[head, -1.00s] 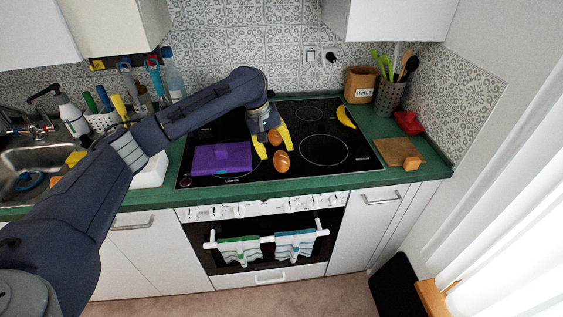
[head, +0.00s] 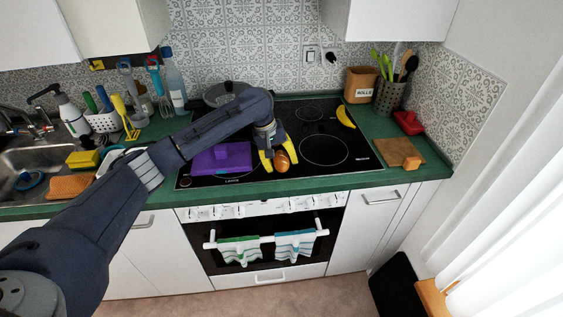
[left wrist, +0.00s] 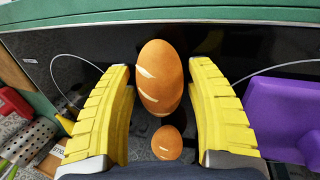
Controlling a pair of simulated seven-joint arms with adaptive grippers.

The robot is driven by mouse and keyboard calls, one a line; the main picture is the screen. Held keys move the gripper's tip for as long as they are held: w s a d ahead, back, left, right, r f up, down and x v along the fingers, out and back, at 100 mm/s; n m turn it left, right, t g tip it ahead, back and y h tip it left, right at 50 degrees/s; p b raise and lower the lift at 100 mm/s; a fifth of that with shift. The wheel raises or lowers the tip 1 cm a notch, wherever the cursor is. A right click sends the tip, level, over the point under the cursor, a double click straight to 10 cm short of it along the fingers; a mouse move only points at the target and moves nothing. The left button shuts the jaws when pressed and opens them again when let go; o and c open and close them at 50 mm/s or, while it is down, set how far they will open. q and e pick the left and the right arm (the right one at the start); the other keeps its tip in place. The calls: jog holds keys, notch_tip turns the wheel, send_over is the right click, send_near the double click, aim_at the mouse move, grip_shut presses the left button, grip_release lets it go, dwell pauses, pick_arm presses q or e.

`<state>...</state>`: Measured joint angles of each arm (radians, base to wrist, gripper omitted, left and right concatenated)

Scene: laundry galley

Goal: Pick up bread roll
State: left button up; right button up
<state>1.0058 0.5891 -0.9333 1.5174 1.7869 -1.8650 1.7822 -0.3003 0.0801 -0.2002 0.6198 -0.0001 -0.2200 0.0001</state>
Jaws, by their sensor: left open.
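A brown bread roll (head: 282,161) with pale score marks lies on the black stove top near its front edge. In the left wrist view this roll (left wrist: 160,78) sits between the two yellow fingers, with a gap on each side. A second, smaller-looking roll (left wrist: 166,143) shows behind it, nearer the palm in that picture. In the head view the second roll is mostly hidden by my gripper. My left gripper (head: 275,162) is open around the front roll. My right gripper is not in view.
A purple lidded box (head: 221,158) lies close to the left of my gripper. A pot (head: 222,92) stands behind my arm. A banana (head: 345,117), a ROLLS box (head: 360,85) and a wooden board (head: 392,150) are to the right. The stove's right half is mostly clear.

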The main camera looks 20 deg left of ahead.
pick_arm(q)
jog(key=shift+c, duration=0.4)
jog(key=c, duration=1)
jog(key=shift+o, duration=0.2)
